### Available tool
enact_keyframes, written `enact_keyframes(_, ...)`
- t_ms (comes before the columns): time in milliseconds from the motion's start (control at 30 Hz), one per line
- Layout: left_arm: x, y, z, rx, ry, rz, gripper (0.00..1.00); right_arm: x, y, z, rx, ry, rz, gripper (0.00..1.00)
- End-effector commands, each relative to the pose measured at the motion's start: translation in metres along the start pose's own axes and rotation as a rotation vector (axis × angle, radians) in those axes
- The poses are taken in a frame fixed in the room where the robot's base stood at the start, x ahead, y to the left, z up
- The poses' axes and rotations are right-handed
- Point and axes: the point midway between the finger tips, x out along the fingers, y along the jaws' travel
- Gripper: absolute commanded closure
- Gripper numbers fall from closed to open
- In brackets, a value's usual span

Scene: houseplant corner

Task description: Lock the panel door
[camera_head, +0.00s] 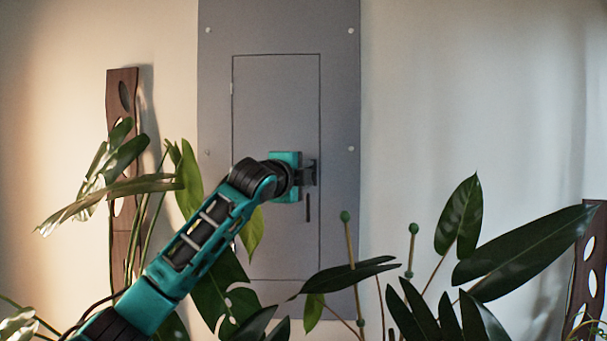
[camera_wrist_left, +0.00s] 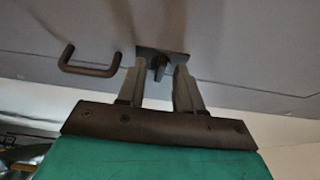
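The grey panel door (camera_head: 275,110) is flush in its frame and looks closed. A dark lock plate (camera_head: 313,167) with a small knob is at its right edge, and a dark bar handle (camera_head: 308,208) is just below. My left gripper (camera_head: 305,174) is at the lock. In the left wrist view, its two fingers (camera_wrist_left: 160,82) are apart, one on each side of the dark knob (camera_wrist_left: 158,68), with gaps visible; contact cannot be told. The plate (camera_wrist_left: 178,58) is behind the fingertips, and the handle (camera_wrist_left: 88,68) is to their left. My right gripper is not in view.
The grey panel frame (camera_head: 340,80) is on a pale wall. Large leafy plants (camera_head: 520,245) stand in front at lower right, and more leaves (camera_head: 125,165) are left of my arm. Green-topped stakes (camera_head: 347,240) rise below right. A brown slotted board (camera_head: 122,90) stands at left.

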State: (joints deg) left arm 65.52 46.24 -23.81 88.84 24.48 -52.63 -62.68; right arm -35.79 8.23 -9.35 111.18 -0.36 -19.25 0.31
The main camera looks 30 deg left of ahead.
Motion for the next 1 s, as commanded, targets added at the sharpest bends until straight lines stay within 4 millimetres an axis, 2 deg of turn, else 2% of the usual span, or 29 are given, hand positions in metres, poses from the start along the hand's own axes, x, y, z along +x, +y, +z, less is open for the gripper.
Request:
enact_keyframes(100, -0.0002, -0.0001, -0.0001, 0.000, 0.000, 0.000, 0.66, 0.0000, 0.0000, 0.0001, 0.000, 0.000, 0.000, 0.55)
enact_keyframes(467, -0.0004, -0.0004, 0.0002, 0.000, 0.000, -0.001, 1.00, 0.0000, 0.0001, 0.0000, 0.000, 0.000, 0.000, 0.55)
enact_keyframes(1000, -0.0004, -0.0005, 0.0002, -0.043, 0.000, -0.022, 1.00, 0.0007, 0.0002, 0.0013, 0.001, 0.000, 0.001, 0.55)
